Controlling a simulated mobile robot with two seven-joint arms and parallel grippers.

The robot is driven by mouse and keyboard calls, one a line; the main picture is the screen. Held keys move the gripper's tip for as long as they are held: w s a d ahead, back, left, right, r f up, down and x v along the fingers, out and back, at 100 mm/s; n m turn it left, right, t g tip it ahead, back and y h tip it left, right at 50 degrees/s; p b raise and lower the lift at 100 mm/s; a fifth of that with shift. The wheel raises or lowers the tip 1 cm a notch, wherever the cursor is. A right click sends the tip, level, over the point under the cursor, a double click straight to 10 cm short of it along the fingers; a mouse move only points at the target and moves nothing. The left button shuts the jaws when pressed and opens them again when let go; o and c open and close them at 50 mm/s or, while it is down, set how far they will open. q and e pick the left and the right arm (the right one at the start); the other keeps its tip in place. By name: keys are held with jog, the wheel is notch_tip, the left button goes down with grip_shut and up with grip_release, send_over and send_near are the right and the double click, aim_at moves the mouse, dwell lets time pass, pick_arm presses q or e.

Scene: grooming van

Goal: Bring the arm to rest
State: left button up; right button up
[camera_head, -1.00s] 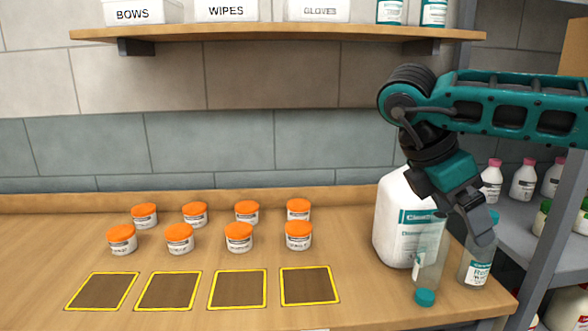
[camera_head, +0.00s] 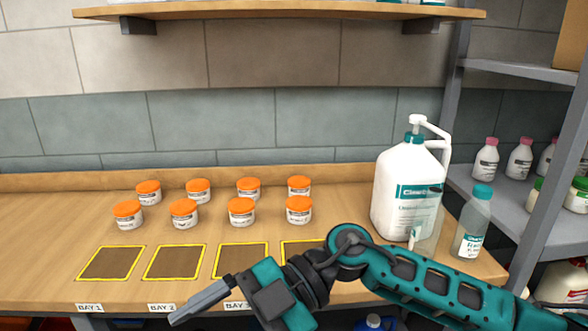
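My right arm (camera_head: 440,290) comes in from the lower right and reaches left, low across the front edge of the counter. Its gripper (camera_head: 185,314) points down and left, in front of the bay labels. The fingers are seen side-on and overlap, so their gap cannot be told. No object shows in them. The arm covers part of the rightmost marked square (camera_head: 298,246). My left gripper is not in view.
Several orange-lidded jars (camera_head: 241,212) stand in two rows behind yellow-edged squares (camera_head: 110,262). A white pump jug (camera_head: 405,195), a clear container (camera_head: 427,235) and a teal-capped bottle (camera_head: 472,225) stand at right, close behind the arm. A grey rack (camera_head: 510,200) is beyond.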

jog(key=w+r+m+t+y, duration=0.45)
jog(key=m+t+y, duration=0.35)
jog(key=y, duration=0.2)
jog(key=w+d+f+m+t+h, duration=0.7)
jog(key=d+f+m+t+h, duration=0.3)
jog(key=m+t, duration=0.55)
jog(key=s+d+f+m+g+h, duration=0.1)
jog(key=s+d+f+h, duration=0.2)
jog(key=f, duration=0.5)
jog(key=s+d+f+m+g+h, duration=0.2)
jog(key=s+d+f+h, duration=0.2)
jog(key=d+f, duration=0.4)
jog(key=s+d+f+m+g+h, duration=0.1)
jog(key=s+d+f+h, duration=0.2)
jog(key=f, duration=0.6)
jog(key=s+d, duration=0.2)
jog(key=shift+s+d+g+h, duration=0.25)
jog(key=shift+s+g+h, duration=0.1)
jog(key=shift+h, duration=0.05)
